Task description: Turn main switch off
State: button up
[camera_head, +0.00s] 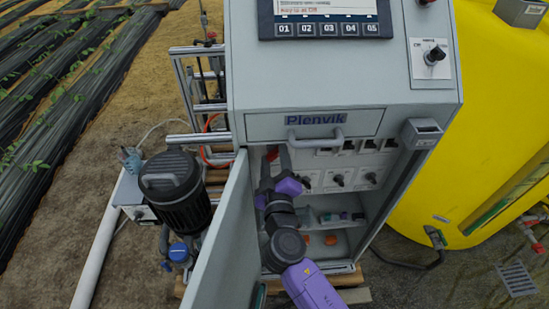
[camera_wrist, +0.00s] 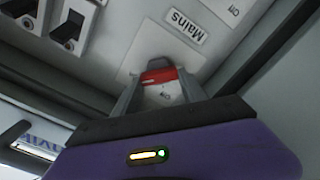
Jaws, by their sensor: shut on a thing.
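The main switch has a red handle (camera_wrist: 160,76) on a pale plate under a "Mains" label (camera_wrist: 184,31) in the wrist view. My gripper (camera_wrist: 160,92) has its two fingers on either side of the red handle and is shut on it. In the head view my gripper (camera_head: 272,165) reaches into the upper left of the open cabinet (camera_head: 347,118). A bit of red shows by its fingertips there. The fingers hide part of the switch, and I cannot tell its exact setting.
The open cabinet door (camera_head: 218,238) stands close to the left of my arm. Other rotary switches (camera_head: 338,180) sit to the right of my gripper. A drawer with a bar handle (camera_head: 315,141) is just above. A yellow tank (camera_head: 480,120) stands at right.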

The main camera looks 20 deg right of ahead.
jog(key=n, duration=0.4)
jog(key=shift+a+f+n, duration=0.1)
jog(key=shift+f+n, duration=0.05)
jog(key=shift+n, duration=0.15)
jog(key=n, duration=0.4)
jog(key=shift+f+n, duration=0.1)
jog(key=shift+n, duration=0.2)
jog(key=n+p, duration=0.1)
jog(key=n, duration=0.4)
jog(key=shift+f+p, duration=0.1)
jog(key=shift+p, duration=0.25)
jog(key=shift+f+n+p, duration=0.15)
jog(key=shift+n+p, duration=0.4)
jog(key=shift+n, duration=1.35)
jog(key=o, duration=1.4)
jog(key=shift+c, duration=0.2)
